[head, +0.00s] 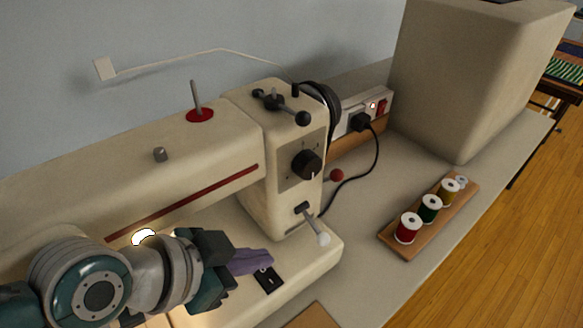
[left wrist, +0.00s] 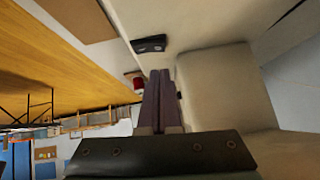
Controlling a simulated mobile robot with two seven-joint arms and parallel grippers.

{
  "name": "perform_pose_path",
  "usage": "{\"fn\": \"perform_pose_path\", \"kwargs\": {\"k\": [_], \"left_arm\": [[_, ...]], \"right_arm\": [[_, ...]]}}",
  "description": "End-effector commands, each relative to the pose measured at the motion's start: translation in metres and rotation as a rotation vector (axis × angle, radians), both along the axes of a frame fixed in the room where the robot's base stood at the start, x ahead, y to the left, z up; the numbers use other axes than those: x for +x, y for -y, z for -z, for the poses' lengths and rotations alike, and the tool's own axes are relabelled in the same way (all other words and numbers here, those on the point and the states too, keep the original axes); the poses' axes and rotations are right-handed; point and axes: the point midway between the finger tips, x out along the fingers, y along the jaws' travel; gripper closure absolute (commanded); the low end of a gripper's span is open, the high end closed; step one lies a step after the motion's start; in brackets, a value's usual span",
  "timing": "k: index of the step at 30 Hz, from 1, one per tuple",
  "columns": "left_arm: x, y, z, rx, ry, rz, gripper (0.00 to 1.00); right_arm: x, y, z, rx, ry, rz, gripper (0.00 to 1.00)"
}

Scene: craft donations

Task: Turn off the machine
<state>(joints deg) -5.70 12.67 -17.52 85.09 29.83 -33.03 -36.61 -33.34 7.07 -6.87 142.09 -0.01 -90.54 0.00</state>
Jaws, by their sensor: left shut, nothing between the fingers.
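The cream sewing machine (head: 130,168) stands along the wall, and a lamp (head: 144,237) under its arm glows. A small black rocker switch (head: 268,279) is set in the machine's base; it also shows in the left wrist view (left wrist: 149,44), just beyond the fingertips. My left gripper (head: 268,257) is shut and empty, close beside the switch; I cannot tell whether it touches. Its purple-grey fingers also show in the left wrist view (left wrist: 160,75). A power strip (head: 352,118) behind the machine has a black plug, a red switch (head: 383,106) and a lit indicator. My right gripper is out of view.
A wooden rack (head: 400,250) with several thread spools lies on the table to the right. A large beige box-like cover (head: 470,80) stands at the back right. A black cord runs from the plug behind the machine. A metal lever (head: 318,230) juts out above the base.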

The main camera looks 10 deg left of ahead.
Motion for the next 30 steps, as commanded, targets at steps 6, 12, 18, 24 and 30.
{"fn": "perform_pose_path", "kwargs": {"k": [6,12,18,24,30], "left_arm": [[0.002,-0.002,0.021,-0.001,0.001,0.000,1.00],[0.002,-0.002,0.022,-0.001,0.002,0.000,1.00],[0.002,-0.003,0.024,0.001,0.002,0.000,1.00],[0.003,-0.004,0.028,0.000,-0.001,-0.001,1.00],[0.001,-0.004,0.029,0.002,-0.004,0.000,1.00]], "right_arm": [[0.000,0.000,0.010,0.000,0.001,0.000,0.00],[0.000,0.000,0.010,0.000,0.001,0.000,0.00],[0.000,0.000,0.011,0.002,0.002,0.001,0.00],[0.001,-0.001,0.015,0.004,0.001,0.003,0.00],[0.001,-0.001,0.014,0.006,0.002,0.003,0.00]]}}
